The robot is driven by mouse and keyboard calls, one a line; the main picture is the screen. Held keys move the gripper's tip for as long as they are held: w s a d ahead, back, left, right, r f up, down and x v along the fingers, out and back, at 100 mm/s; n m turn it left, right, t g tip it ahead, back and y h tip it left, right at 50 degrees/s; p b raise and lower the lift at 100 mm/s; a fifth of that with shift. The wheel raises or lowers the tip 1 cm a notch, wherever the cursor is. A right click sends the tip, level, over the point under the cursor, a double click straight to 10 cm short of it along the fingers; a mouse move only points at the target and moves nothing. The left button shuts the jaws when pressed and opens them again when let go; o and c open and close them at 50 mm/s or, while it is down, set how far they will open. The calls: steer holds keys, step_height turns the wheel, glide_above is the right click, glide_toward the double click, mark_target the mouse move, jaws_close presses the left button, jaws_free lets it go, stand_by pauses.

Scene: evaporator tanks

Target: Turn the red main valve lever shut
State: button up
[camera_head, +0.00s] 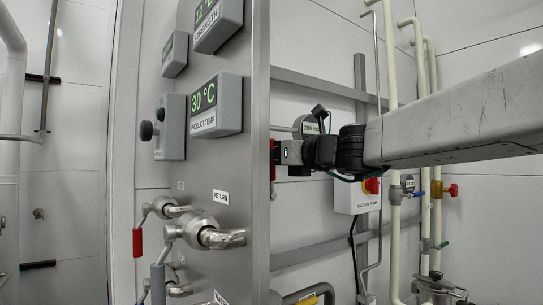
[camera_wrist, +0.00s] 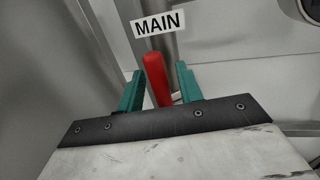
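The red lever (camera_wrist: 155,78) stands below a white MAIN label (camera_wrist: 158,24) in the wrist view. My gripper (camera_wrist: 160,70) has its two green fingers on either side of the lever, with the lever between them. The fingers are apart and a gap shows at the right finger; the left finger is close to the lever, and I cannot tell whether it touches. In the head view, my gripper (camera_head: 274,152) is at the right edge of the grey panel, which hides most of the fingers. A bit of red (camera_head: 272,172) shows there, too small to identify for sure.
The grey panel (camera_head: 225,150) carries displays and the RETURN valve (camera_head: 208,233). Another red-handled lever (camera_head: 138,242) hangs at its left. A vacuum pump switch box (camera_head: 357,203) and cream pipes (camera_head: 393,235) stand behind and below my arm. A wall rail (camera_head: 320,247) runs behind.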

jaws_close()
